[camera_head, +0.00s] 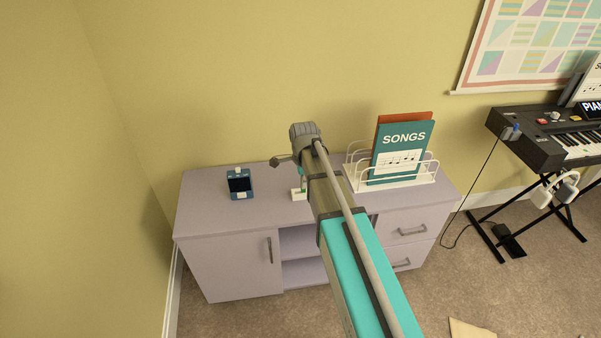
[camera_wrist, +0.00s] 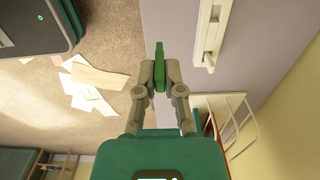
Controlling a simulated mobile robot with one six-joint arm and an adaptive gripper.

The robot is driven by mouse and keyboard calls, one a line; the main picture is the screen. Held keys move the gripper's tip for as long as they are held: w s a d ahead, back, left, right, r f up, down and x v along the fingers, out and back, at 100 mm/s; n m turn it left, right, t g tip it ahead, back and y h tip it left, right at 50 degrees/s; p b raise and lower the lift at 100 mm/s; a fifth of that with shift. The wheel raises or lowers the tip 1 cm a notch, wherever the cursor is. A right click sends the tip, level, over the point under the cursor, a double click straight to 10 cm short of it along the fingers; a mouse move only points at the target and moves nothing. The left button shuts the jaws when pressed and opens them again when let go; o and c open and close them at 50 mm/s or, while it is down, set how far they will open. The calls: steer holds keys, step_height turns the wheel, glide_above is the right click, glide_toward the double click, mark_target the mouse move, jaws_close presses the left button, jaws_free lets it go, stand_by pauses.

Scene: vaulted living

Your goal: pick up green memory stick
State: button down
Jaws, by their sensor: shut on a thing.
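The green memory stick (camera_wrist: 159,66) shows in the wrist view as a slim green piece between the two fingertips of my gripper (camera_wrist: 159,78). My gripper is shut on it, and the stick points away from the wrist, past the fingertips. In the wrist view the stick shows against the cabinet edge and the carpet. In the head view my arm hides most of my gripper and I cannot make out the stick clearly.
A keyboard (camera_head: 535,140) stands right. Papers (camera_wrist: 95,78) lie on the carpet.

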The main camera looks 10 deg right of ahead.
steer(key=s, duration=0.1)
steer(key=s+r+p, duration=0.1)
steer(key=s, duration=0.1)
steer(key=s+r, duration=0.1)
steer(key=s, duration=0.1)
steer(key=shift+s+d+r+p, duration=0.1)
steer(key=shift+s+r+p, duration=0.1)
steer(key=shift+p, duration=0.15)
